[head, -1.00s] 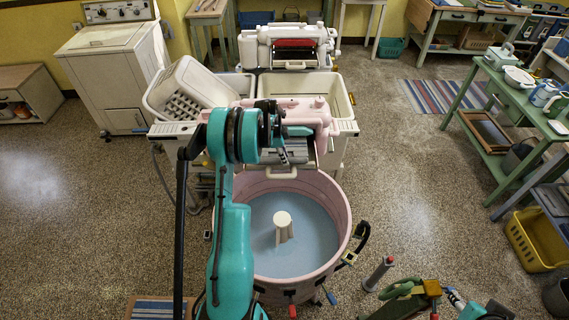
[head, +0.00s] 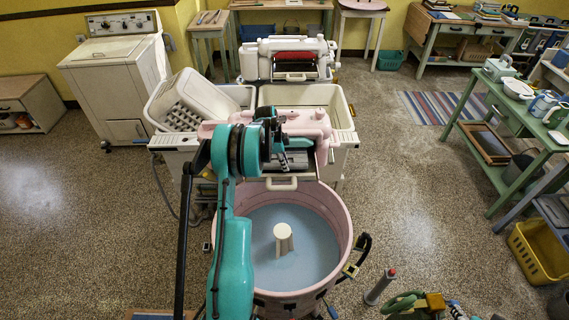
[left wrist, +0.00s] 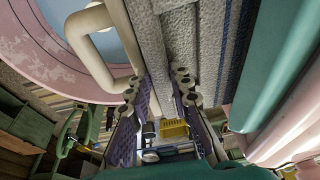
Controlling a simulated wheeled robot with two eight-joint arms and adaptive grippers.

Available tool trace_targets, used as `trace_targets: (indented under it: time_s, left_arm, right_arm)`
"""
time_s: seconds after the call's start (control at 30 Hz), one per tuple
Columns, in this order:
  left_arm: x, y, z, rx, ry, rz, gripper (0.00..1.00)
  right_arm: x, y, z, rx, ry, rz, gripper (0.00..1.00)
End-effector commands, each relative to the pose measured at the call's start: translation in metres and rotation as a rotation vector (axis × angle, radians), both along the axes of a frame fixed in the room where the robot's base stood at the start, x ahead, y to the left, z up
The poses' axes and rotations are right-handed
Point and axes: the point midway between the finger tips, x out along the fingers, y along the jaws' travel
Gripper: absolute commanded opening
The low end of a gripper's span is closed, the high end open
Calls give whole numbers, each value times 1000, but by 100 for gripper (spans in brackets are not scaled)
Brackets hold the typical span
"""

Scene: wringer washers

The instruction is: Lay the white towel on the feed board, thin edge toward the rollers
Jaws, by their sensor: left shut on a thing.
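My left gripper (head: 284,160) is over the near side of the pink wringer (head: 312,122), above the pink washer tub (head: 344,212). In the left wrist view its fingertips (left wrist: 160,82) are shut on the pale, rough white towel (left wrist: 187,45), which has dark blue stripes at one side. The towel runs away from the fingertips, close to a cream looped handle (left wrist: 88,40). Teal rounded shapes lie to the right of it; I cannot tell whether they are rollers. My arm hides much of the wringer, and I cannot make out the feed board's bare surface.
A tilted white laundry basket (head: 200,97) rests on the rinse tubs (head: 338,108) behind the wringer. A second wringer washer (head: 290,55) stands farther back. A green table (head: 512,125) with small items is at the right. The floor between is mostly clear.

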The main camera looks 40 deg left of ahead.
Motion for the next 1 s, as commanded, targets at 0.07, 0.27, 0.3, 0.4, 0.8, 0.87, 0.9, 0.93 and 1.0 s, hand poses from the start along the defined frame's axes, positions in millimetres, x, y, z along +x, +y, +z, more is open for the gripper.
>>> trace_targets:
  time_s: [0.07,0.27,0.3,0.4,0.8,0.87,0.9,0.93,1.0]
  left_arm:
    - [0,0,-2,0,0,0,0]
    - [0,0,-6,0,0,0,0]
    - [0,0,-7,0,0,0,0]
    - [0,0,-8,0,0,0,0]
    - [0,0,-10,0,0,0,44]
    - [0,0,-10,0,0,0,44]
    - [0,0,-11,0,0,0,44]
    - [0,0,-11,0,0,0,44]
    - [-1,0,-8,0,0,0,44]
  right_arm:
    - [0,0,-2,0,0,0,40]
    - [0,0,-6,0,0,0,40]
    - [0,0,-7,0,0,0,40]
    - [0,0,-8,0,0,0,40]
    - [0,0,-10,0,0,0,40]
    - [0,0,-10,0,0,0,40]
    - [0,0,-10,0,0,0,40]
    - [0,0,-10,0,0,0,40]
    - [0,0,-10,0,0,0,40]
